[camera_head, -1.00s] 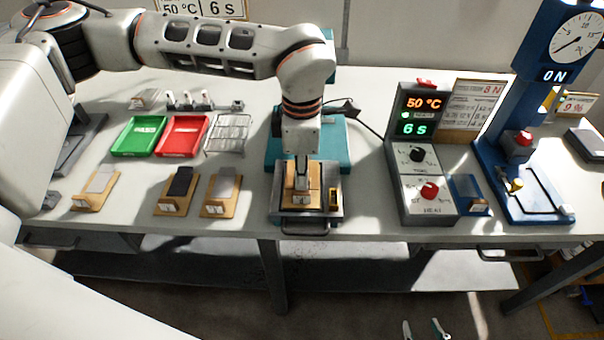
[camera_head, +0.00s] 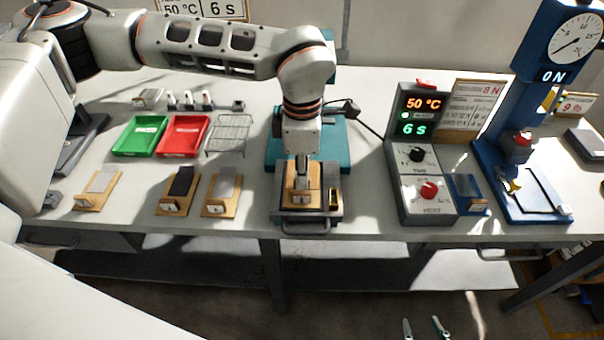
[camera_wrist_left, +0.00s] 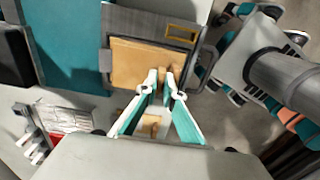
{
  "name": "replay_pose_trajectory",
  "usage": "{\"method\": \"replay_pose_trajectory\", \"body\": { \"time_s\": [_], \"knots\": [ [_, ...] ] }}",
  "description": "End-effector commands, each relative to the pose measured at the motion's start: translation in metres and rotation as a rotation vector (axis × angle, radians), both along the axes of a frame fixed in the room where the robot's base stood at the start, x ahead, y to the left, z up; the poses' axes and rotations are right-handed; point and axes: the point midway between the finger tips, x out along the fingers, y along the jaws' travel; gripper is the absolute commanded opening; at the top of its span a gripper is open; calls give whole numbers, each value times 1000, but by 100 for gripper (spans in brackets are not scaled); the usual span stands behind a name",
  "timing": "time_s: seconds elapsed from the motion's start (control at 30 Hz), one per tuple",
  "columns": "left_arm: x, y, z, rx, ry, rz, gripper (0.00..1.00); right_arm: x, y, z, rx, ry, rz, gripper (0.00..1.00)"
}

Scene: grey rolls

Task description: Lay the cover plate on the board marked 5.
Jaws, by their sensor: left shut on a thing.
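My left gripper (camera_head: 301,186) points down over a grey metal tray (camera_head: 279,214) at the front of a teal press base. It is shut on the upright end block of a wooden board (camera_wrist_left: 130,62) lying in the tray. Three other wooden boards stand at the left: one with a light grey top piece (camera_head: 101,181), one with a black piece (camera_head: 181,181) and one with a grey piece (camera_head: 223,187). Their tags are too small to read, so I cannot tell which is marked 5 or which piece is the cover plate. My right gripper (camera_head: 423,328) is open and empty at the bottom edge.
Behind the boards are a green tray (camera_head: 140,136), a red tray (camera_head: 182,136) and a wire rack (camera_head: 229,135). A control box (camera_head: 421,160) reads 50 °C and 6 s. A blue press (camera_head: 515,160) stands at the right. The table's front edge is close to the tray.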

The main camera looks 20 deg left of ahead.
Motion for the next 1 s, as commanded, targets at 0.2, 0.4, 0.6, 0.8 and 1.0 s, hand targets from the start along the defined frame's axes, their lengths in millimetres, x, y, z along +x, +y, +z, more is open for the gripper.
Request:
{"method": "replay_pose_trajectory", "body": {
  "time_s": [0.2, 0.4, 0.6, 0.8, 1.0],
  "knots": [
    [-1, 2, -5, 5, 6, 1, 0, -1, 0, -2, 0, 2, 1, 40],
    [-1, 2, -7, 5, 6, 1, 0, -1, 0, -3, 1, 2, 0, 40],
    [-2, 1, -12, 4, 6, 0, 0, -1, 0, -3, 1, 2, 0, 40],
    [-2, 1, -13, 4, 7, -1, 0, -1, 0, -3, 0, 3, 0, 40],
    [-1, 0, -12, 2, 6, -2, 0, -2, 0, -4, 0, 4, 0, 40]
  ]
}}
